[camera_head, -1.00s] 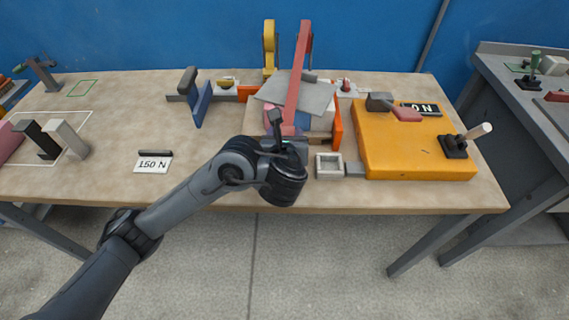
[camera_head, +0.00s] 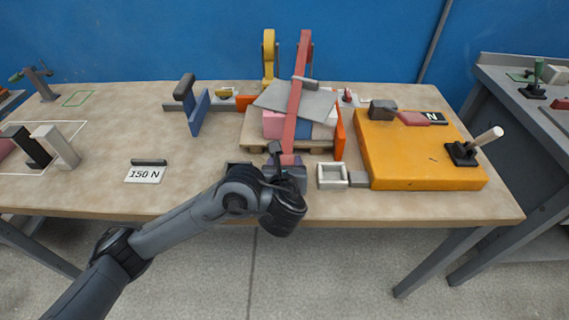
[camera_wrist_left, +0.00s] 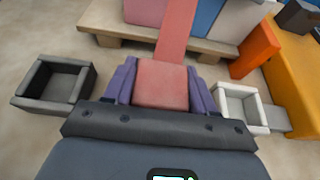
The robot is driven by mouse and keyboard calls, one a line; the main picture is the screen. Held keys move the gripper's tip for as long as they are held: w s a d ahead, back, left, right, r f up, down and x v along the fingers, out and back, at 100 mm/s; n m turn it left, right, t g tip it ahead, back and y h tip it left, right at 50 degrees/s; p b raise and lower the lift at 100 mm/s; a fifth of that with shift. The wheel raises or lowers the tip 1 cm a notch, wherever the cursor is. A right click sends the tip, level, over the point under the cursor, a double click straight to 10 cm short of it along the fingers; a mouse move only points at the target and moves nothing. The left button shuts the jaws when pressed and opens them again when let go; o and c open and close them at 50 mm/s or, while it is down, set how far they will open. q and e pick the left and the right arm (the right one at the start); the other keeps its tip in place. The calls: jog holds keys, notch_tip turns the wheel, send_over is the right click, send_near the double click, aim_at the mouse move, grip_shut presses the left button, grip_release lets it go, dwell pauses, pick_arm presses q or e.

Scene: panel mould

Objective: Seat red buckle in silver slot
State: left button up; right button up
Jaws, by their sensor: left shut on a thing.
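The red buckle (camera_wrist_left: 162,84) is the flat red end of a long red strap (camera_head: 296,90). My left gripper (camera_wrist_left: 160,90) is shut on it, with one purple finger on each side. The silver slot (camera_head: 332,178) is a small open-topped light box on the table, just right of the gripper. It also shows in the wrist view (camera_wrist_left: 243,108), apart from the buckle. In the head view the arm and gripper hide most of the buckle. My right gripper is not in view.
A dark grey open box (camera_wrist_left: 53,83) stands left of the gripper. Behind it, the strap runs over a grey sheet (camera_head: 310,101) and coloured blocks on a wooden pallet (camera_wrist_left: 108,26). An orange upright (camera_head: 339,134) and a yellow-orange slab (camera_head: 405,165) stand to the right.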

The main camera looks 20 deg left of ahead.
pick_arm(q)
jog(key=shift+f, duration=0.15)
jog(key=o, duration=1.1)
